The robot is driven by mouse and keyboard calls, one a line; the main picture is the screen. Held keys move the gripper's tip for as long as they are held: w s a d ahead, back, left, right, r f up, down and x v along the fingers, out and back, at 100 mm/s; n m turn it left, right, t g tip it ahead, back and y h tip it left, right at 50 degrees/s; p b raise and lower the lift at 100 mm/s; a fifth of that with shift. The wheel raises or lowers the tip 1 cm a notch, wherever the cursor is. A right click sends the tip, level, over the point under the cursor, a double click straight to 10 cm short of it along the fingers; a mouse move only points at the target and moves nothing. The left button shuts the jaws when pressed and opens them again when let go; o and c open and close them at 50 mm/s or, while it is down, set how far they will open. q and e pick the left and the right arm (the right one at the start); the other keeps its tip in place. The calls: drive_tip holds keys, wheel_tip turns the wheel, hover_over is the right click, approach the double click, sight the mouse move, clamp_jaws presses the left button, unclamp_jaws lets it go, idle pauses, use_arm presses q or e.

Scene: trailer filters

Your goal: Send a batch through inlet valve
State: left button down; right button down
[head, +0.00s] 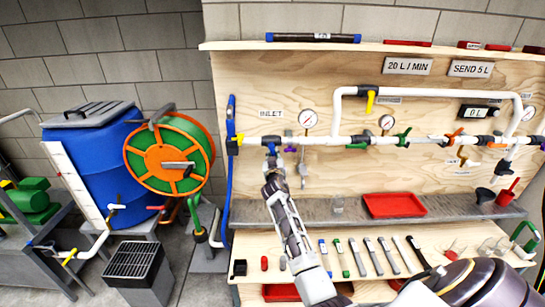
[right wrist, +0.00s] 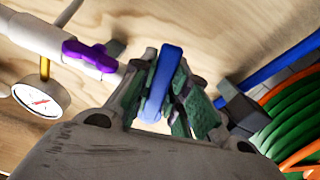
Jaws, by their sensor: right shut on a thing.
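The inlet valve's blue handle (head: 271,148) hangs on the white pipe below the INLET label (head: 270,114). My right gripper (head: 272,163) reaches up to it from below. In the right wrist view my right gripper (right wrist: 160,100) has its green-padded fingers closed on both sides of the blue handle (right wrist: 170,62). The signs read 20 L / MIN (head: 407,66) and SEND 5 L (head: 471,69). The display (head: 478,111) shows 0 L. My left gripper is out of view.
A yellow handle (head: 238,140) is left of the blue one and a purple handle (head: 290,149) right of it. A gauge (head: 308,119) stands above the pipe. A red tray (head: 394,205) lies on the shelf. A blue tank (head: 97,155) and hose reel (head: 170,155) stand at left.

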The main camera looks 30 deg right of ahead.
drive_tip(key=shift+s+d+r+n, duration=0.1)
drive_tip(key=shift+s+d+n, duration=0.1)
drive_tip(key=shift+n, duration=0.6)
drive_tip(key=shift+s+d+r+n, duration=0.1)
drive_tip(key=shift+d+n, duration=0.1)
drive_tip(key=shift+n, duration=0.6)
drive_tip(key=c, duration=1.4)
unclamp_jaws()
drive_tip(key=shift+w+m, duration=0.1)
drive_tip(key=shift+m, duration=0.3)
